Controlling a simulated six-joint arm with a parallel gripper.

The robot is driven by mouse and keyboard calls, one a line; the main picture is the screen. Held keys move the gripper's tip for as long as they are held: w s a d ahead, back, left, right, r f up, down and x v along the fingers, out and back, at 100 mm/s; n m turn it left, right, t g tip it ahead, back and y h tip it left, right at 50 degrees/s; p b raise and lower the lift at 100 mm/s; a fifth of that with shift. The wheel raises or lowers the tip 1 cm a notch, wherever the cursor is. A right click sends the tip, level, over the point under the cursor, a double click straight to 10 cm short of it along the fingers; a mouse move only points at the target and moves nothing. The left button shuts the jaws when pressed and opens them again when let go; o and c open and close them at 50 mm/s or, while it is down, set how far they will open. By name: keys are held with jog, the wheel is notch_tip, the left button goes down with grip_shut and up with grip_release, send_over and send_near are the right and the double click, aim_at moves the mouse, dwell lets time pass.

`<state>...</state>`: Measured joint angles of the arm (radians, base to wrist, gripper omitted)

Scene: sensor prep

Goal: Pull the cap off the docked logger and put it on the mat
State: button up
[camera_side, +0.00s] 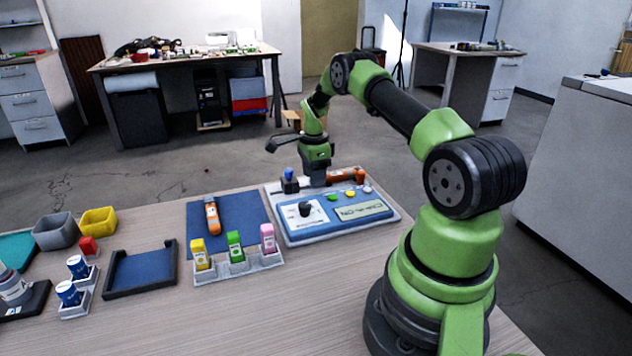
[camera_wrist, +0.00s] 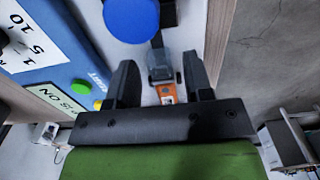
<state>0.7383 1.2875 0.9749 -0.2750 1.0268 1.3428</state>
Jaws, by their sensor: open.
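The docked logger (camera_side: 343,177) is an orange body lying along the back of the blue-and-grey station in the side view. In the wrist view its orange part (camera_wrist: 167,93) shows between my fingers, with a grey piece (camera_wrist: 159,64) just beyond it. I cannot tell for sure which part is the cap. My gripper (camera_side: 315,181) points down at the logger's left end; its open fingers (camera_wrist: 160,78) stand either side of the logger, with gaps visible. The blue mat (camera_side: 236,206) lies left of the station, with another orange, dark-topped device (camera_side: 212,216) on it.
A blue-topped post (camera_side: 289,180) stands close left of my gripper; its blue disc (camera_wrist: 132,18) is near my fingers. The station (camera_side: 300,238) has buttons and a display. A rack (camera_side: 238,265) of coloured bottles stands before the mat. The mat's right part is bare.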

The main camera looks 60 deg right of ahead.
jog(key=shift+f, duration=0.5)
jog(key=c, duration=0.7)
jog(key=shift+w+a, duration=0.85)
dwell(0.7)
jog(key=shift+r, duration=0.15)
jog(key=shift+r, duration=2.65)
